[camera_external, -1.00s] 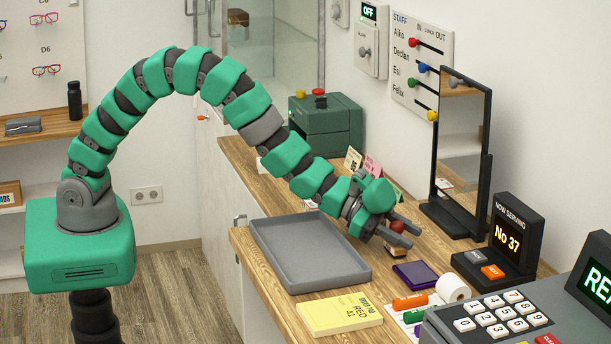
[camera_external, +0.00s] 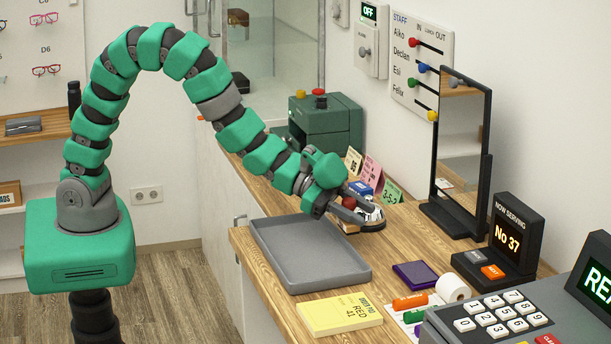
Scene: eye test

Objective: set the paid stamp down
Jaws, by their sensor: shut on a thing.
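My gripper (camera_external: 364,205) is at the back part of the wooden counter, beyond the grey tray. It is shut on a small stamp with a dark red knob (camera_external: 349,202). The lettering on this stamp is too small to read, so I cannot tell whether it says paid. A round stand with a dark base (camera_external: 372,227) is just below and behind the fingers, partly hidden by them. I cannot tell whether the held stamp touches the stand.
The empty grey tray (camera_external: 308,253) lies in front of my gripper. A purple pad (camera_external: 415,274), a yellow book (camera_external: 339,314) and a paper roll (camera_external: 452,289) lie nearer. Coloured cards (camera_external: 372,170) stand behind; a mirror (camera_external: 461,150) stands at right. The counter (camera_external: 405,240) between stand and pad is clear.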

